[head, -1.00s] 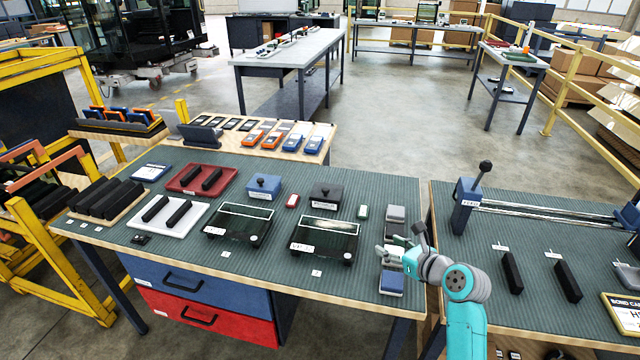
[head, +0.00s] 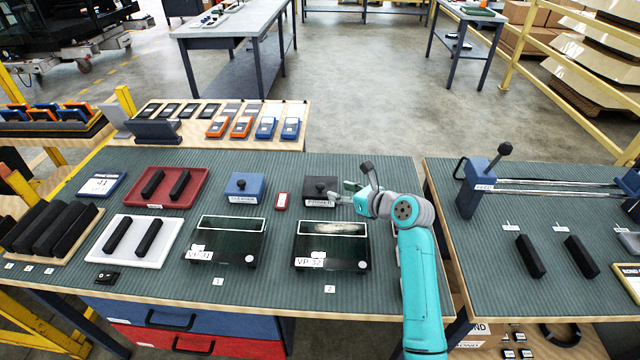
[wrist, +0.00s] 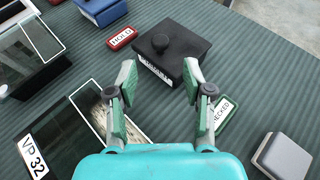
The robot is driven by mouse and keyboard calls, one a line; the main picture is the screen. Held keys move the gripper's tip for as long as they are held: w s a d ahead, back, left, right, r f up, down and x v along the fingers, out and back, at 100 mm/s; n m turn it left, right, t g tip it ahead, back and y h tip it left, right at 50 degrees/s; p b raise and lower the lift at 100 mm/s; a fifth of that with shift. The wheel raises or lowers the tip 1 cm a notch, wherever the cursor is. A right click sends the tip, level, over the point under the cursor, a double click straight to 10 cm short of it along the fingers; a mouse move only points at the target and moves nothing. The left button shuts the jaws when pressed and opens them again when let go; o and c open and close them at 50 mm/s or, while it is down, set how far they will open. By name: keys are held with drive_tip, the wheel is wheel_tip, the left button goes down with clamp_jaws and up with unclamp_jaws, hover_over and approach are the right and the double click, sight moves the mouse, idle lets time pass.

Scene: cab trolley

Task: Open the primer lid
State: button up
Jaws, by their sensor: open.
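The primer box (head: 321,190) is a black box with a white label and a black lid with a round knob (head: 320,185). It stands on the green ribbed mat of the bench, and its lid appears closed. My gripper (head: 346,194) is just to the right of the box in the head view, open and empty. In the wrist view the box (wrist: 180,63) lies ahead of the spread fingers (wrist: 158,88), with the knob (wrist: 173,43) beyond and between the fingertips. The fingers look apart from the knob.
A blue box with a knob (head: 243,186) and a red HOLD tag (head: 282,201) stand to the left. Glass panel VP 32 (head: 330,246) lies in front of the primer box. A green CHECKED tag (wrist: 224,113) and a grey block (wrist: 286,157) are to the right.

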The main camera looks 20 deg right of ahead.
sight(321, 185)
drive_tip(key=x, duration=0.8)
drive_tip(key=shift+w+a+f, duration=0.1)
drive_tip(key=shift+w, duration=0.1)
clamp_jaws()
